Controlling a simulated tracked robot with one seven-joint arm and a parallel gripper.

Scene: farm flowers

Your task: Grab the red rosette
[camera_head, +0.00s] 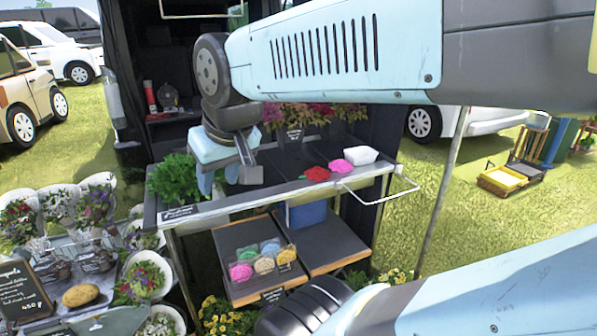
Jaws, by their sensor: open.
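The red rosette (316,174) lies on the dark top of the table (282,186), right of the middle. A pink rosette (341,166) lies close to its right. My gripper (228,178) hangs over the table to the left of the red rosette, apart from it, with its fingers spread and nothing seen between them. My arm comes in from the upper right and passes above the rosettes. The red rosette is not covered by it.
A white tub (361,155) stands right of the pink rosette. A green plant (174,180) is left of my gripper, and a potted flower plant (291,132) stands behind. A metal rail (385,200) sticks out at the table's right end. Bare tabletop lies between gripper and rosette.

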